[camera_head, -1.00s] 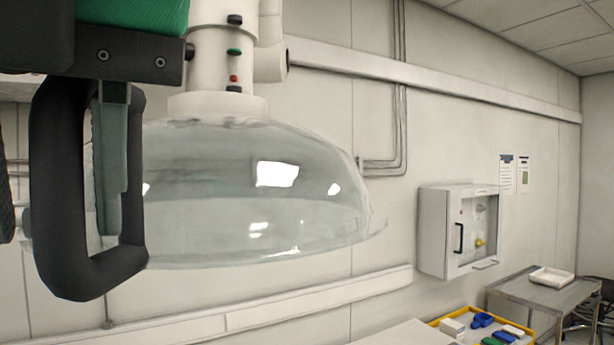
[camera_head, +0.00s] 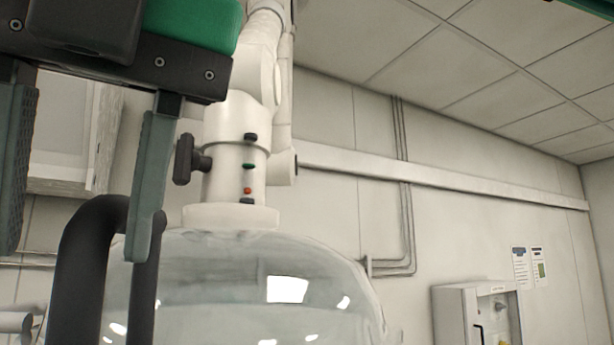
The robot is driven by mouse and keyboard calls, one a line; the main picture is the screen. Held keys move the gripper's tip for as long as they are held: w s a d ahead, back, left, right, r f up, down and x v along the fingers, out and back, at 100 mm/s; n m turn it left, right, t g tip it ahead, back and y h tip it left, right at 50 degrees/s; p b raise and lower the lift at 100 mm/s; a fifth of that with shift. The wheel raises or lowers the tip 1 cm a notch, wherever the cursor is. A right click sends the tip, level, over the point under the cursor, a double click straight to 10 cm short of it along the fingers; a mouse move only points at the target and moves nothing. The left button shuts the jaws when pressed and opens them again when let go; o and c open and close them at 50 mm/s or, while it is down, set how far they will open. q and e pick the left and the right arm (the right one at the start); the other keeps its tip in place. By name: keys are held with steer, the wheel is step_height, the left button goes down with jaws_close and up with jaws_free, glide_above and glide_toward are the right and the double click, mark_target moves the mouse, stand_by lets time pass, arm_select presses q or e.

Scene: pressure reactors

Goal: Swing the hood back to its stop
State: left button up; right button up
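The hood is a clear dome (camera_head: 230,270) under a white collar and column at centre left; its lower part is cut off by the frame. Its thick black loop handle (camera_head: 85,270) is at the lower left, in front of the dome. My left gripper (camera_head: 73,250), with a green and black body, reaches in from the upper left. Its two grey-green fingers point down, wide apart. The right finger overlaps the handle's top; the left finger is left of the handle. Contact with the handle cannot be told. My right gripper is not in view.
A white arm (camera_head: 262,75) with a dark knob (camera_head: 187,160) carries the hood. A wall cabinet (camera_head: 460,315) is at the lower right. A pale rail (camera_head: 440,175) and pipes run along the wall. The space right of the dome is clear.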

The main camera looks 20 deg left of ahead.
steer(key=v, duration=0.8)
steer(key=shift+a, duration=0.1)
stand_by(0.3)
